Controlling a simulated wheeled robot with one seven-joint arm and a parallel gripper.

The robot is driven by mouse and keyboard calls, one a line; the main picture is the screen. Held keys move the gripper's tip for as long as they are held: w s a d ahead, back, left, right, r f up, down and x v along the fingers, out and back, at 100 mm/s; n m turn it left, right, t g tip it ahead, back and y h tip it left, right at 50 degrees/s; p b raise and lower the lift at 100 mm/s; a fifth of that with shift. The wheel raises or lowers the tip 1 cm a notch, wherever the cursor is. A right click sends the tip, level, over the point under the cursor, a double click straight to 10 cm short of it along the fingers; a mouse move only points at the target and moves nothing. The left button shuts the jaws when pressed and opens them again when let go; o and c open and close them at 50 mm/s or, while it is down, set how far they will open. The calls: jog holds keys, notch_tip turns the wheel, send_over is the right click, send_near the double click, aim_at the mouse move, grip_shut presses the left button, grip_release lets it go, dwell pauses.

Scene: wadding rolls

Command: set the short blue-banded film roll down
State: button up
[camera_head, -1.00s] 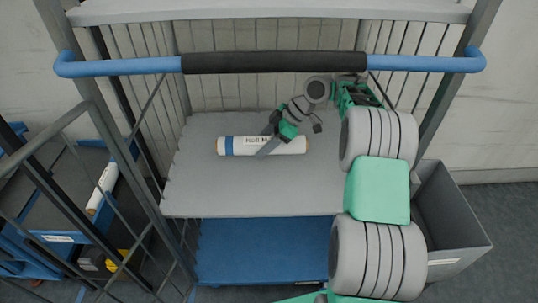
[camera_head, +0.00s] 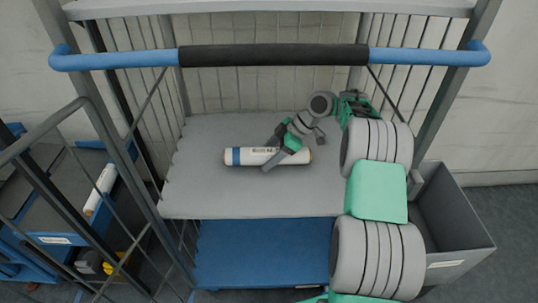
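The short film roll (camera_head: 247,157) is white with a blue band near its left end and brown ends. It lies level, left to right, over the grey middle shelf (camera_head: 215,195) of the cage trolley. My gripper (camera_head: 278,158) reaches in from the upper right and is shut on the roll right of its middle, one finger crossing its front. The other finger is partly hidden. I cannot tell whether the roll touches the shelf or hangs just above it.
A blue handle bar with a black sleeve (camera_head: 275,55) crosses the front above the shelf. A blue lower deck (camera_head: 262,250) is below. A grey bin (camera_head: 455,225) stands right. Another roll (camera_head: 100,190) lies on a cart at left. The shelf's left and front are clear.

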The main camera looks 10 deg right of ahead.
aim_at(274, 149)
jog(key=shift+o, duration=0.8)
jog(key=shift+r, duration=0.1)
jog(key=shift+r+p, duration=0.3)
jog(key=p+v, duration=0.6)
jog(key=v, duration=0.1)
jog(key=shift+r, duration=0.1)
jog(key=shift+s+d+p, duration=0.1)
jog(key=shift+d+p, duration=0.1)
jog(key=shift+p, duration=0.1)
